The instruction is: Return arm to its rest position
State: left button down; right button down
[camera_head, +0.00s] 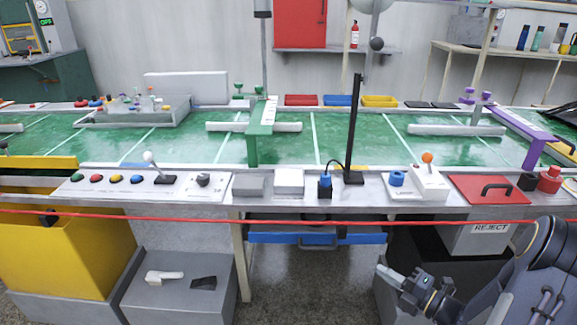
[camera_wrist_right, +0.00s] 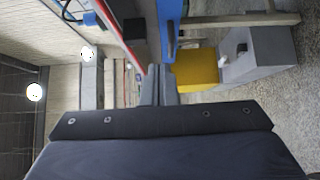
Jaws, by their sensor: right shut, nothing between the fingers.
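My right arm (camera_head: 510,285) comes in from the lower right in the head view, bent, with the forearm reaching left. My right gripper (camera_head: 388,273) is shut and empty, below the front edge of the bench and apart from everything near it. In the right wrist view its fingertips (camera_wrist_right: 158,80) show together with nothing between them. My left arm and gripper are not in view.
A red line (camera_head: 300,222) runs along the bench front. A blue drawer (camera_head: 316,238) is under the bench, a yellow bin (camera_head: 60,240) at left and a reject box (camera_head: 475,238) behind my right arm. Grey floor (camera_head: 310,285) is clear left of my gripper.

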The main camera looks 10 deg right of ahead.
jog(key=s+a+r+n+g+y, duration=0.2)
jog(key=s+a+r+n+g, duration=0.35)
jog(key=a+n, duration=0.4)
jog(key=s+a+r+n+g+y, duration=0.1)
jog(key=s+a+r+n+g, duration=0.4)
jog(key=n, duration=0.7)
jog(key=s+a+n+g+h, duration=0.15)
jog(key=s+n+h, duration=0.6)
jog(key=n, duration=0.85)
jog(key=s+d+r+n+t+p, duration=0.1)
jog(key=r+n+p, duration=0.3)
jog(key=r+p, duration=0.7)
jog(key=s+d+r+n+t+h+p, duration=0.1)
jog(key=r+n+p, duration=0.3)
jog(key=r+p, duration=0.8)
jog(key=shift+s+r+t, duration=0.25)
jog(key=shift+s+t, duration=0.05)
jog(key=shift+s, duration=0.55)
jog(key=shift+h, duration=0.25)
